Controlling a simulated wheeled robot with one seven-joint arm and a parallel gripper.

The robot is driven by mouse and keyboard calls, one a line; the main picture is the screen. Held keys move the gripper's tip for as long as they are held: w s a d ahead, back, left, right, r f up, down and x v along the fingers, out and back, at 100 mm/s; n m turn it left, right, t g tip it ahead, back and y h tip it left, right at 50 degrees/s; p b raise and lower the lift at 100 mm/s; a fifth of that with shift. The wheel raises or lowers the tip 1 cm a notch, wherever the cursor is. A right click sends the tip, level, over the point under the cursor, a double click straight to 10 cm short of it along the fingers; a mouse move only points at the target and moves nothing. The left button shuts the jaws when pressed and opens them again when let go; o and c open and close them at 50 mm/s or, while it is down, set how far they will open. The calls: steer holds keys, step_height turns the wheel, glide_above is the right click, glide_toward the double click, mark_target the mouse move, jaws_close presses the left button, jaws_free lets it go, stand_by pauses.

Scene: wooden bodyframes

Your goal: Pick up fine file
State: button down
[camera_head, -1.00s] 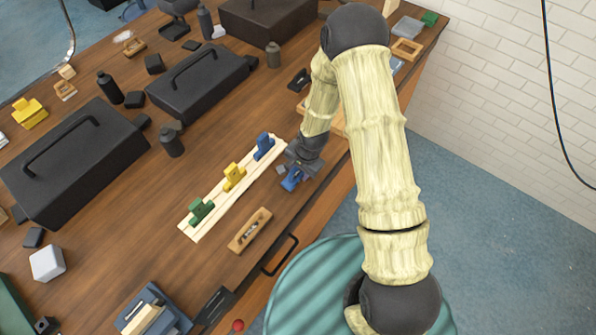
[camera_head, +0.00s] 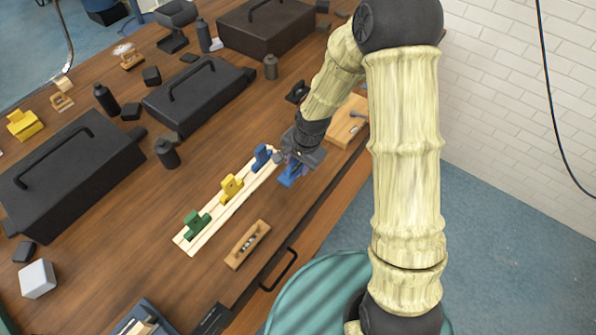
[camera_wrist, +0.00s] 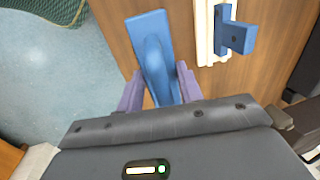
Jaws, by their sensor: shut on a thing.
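My gripper (camera_head: 295,166) is over the table's front part, shut on a blue tool (camera_head: 288,178). In the wrist view the same tool (camera_wrist: 150,35) stands out between the two purple fingers, with a flat wide end and a rounded ridge. I cannot tell whether it is the fine file, or whether it touches the table. Beside it lies a pale wooden rail (camera_head: 216,213) bearing a green piece (camera_head: 196,224), a yellow piece (camera_head: 231,187) and another blue piece (camera_head: 261,157). That blue piece also shows in the wrist view (camera_wrist: 236,37), apart from the held tool.
A wooden level-like block (camera_head: 247,245) lies in front of the rail. A wooden board (camera_head: 347,122) lies right of my gripper. Black toolboxes (camera_head: 198,95) and bottles stand farther back. A green ribbed round thing (camera_head: 318,295) is below the table edge.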

steer(key=shift+r, duration=0.25)
stand_by(0.3)
steer(key=c, duration=1.7)
jaws_free()
steer(key=shift+c, duration=0.9)
